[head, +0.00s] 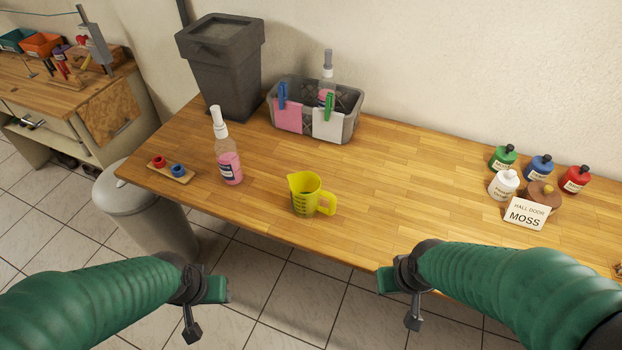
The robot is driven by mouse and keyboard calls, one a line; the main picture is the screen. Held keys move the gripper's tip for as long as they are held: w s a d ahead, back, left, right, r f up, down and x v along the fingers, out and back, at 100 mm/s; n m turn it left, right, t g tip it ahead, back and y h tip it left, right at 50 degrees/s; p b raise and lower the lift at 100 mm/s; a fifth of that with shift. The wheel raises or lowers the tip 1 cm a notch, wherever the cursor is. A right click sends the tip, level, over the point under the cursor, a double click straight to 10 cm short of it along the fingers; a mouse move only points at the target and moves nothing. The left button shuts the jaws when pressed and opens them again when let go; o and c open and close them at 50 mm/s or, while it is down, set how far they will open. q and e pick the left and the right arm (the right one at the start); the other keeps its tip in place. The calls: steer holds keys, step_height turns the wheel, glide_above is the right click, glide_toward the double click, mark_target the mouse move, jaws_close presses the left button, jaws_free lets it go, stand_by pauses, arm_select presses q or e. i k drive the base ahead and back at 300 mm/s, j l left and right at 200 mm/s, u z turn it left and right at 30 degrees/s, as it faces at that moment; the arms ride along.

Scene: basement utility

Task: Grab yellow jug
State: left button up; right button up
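The yellow jug (305,195) stands upright on the wooden table (400,180), near its front edge, with its handle to the right. It is see-through yellow with dark measuring marks. My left gripper (205,308) is in front of the table, lower left of the jug. It is open with nothing between its fingers. My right gripper (399,300) is lower right of the jug, by the table's front edge. It is also open and empty. Neither gripper touches the jug.
A pink spray bottle (228,165) stands left of the jug. Behind are a grey basket (348,128) and a dark bin (230,75). Several small bottles (503,185) and a sign (526,213) stand at right. The table right of the jug is clear.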

mark_target(306, 192)
steer(key=i+j+z, duration=0.1)
steer(key=i+j, duration=0.3)
steer(key=j, duration=0.25)
steer(key=i+j+z, duration=0.15)
steer(key=i+j, duration=0.2)
steer(key=j, duration=0.3)
steer(key=i+j+z, duration=0.15)
steer(key=j, duration=0.2)
steer(key=i, duration=0.05)
